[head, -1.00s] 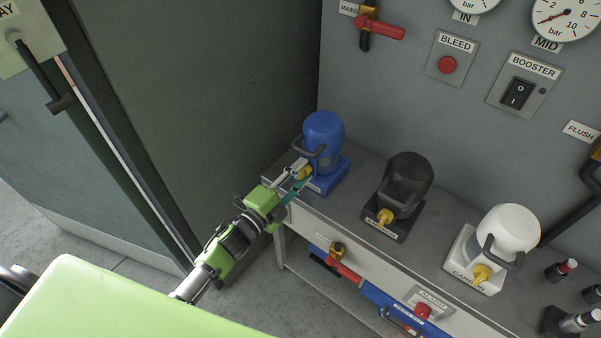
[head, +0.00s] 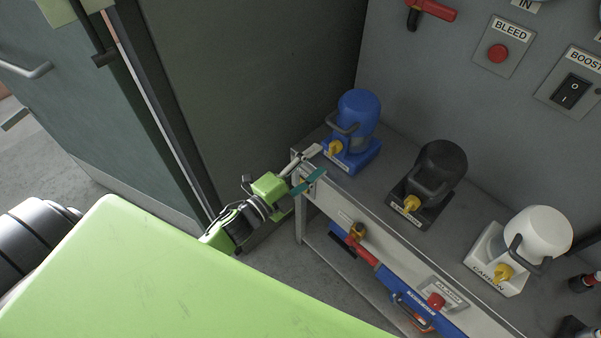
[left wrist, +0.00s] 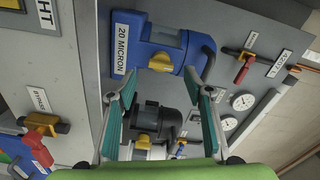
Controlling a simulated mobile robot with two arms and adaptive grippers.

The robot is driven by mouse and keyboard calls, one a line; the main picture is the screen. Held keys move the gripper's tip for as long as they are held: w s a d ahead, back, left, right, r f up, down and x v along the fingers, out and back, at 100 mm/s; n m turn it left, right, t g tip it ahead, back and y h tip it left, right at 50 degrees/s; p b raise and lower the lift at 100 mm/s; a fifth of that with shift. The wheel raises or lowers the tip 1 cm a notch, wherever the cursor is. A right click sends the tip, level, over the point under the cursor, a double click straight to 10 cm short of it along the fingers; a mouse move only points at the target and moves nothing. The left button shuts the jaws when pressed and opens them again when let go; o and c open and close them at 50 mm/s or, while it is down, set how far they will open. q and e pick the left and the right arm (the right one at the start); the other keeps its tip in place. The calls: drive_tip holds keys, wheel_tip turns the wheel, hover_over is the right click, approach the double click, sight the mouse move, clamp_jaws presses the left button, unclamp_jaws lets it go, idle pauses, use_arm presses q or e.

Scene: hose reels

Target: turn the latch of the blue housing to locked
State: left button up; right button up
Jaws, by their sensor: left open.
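The blue housing (head: 358,108) stands at the left end of the bench, with a grey curved handle and a yellow latch (head: 334,148) low on its front. In the left wrist view the blue housing (left wrist: 142,55) carries a "20 MICRON" label, and its yellow latch (left wrist: 160,62) shows ahead, between and beyond the fingers. My left gripper (head: 318,164) is open and empty at the bench's left front corner, just short of the latch and apart from it. Its two teal-padded fingers show in the wrist view (left wrist: 164,85). My right gripper is not in view.
A black housing (head: 441,160) and a white housing (head: 537,232), each with a yellow latch, stand to the right on the bench (head: 385,213). A dark cabinet (head: 250,80) stands close on the left.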

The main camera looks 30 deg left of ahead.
use_arm(q)
drive_tip(key=v, duration=0.6)
drive_tip(key=shift+f, duration=0.1)
idle(0.3)
drive_tip(key=s+a+f+n+g+y, duration=0.1)
drive_tip(key=s+f+n+g+y, duration=0.2)
drive_tip(key=f, duration=0.8)
drive_tip(key=s+a+f+n+g+y, duration=0.15)
drive_tip(key=s+f+n, duration=0.3)
drive_tip(key=f, duration=0.55)
drive_tip(key=s+a+f+n+g+y, duration=0.1)
drive_tip(key=s+a+f+n+g, duration=0.3)
drive_tip(key=f, duration=0.7)
drive_tip(key=s+d+f+n+g, duration=0.1)
drive_tip(key=s+f+g, duration=0.1)
drive_tip(key=s+f, duration=0.3)
drive_tip(key=s+d+f+n+g, duration=0.2)
drive_tip(key=s+f, duration=0.3)
drive_tip(key=s, duration=0.8)
drive_tip(key=s+d+f+n+g, duration=0.1)
drive_tip(key=s+f+n+g, duration=0.1)
drive_tip(key=s+f, duration=0.3)
drive_tip(key=s+g, duration=0.1)
drive_tip(key=s, duration=0.3)
drive_tip(key=shift+d+y, duration=0.25)
drive_tip(key=shift+y, duration=0.1)
drive_tip(key=shift+s+g, duration=0.15)
drive_tip(key=shift+g, duration=0.1)
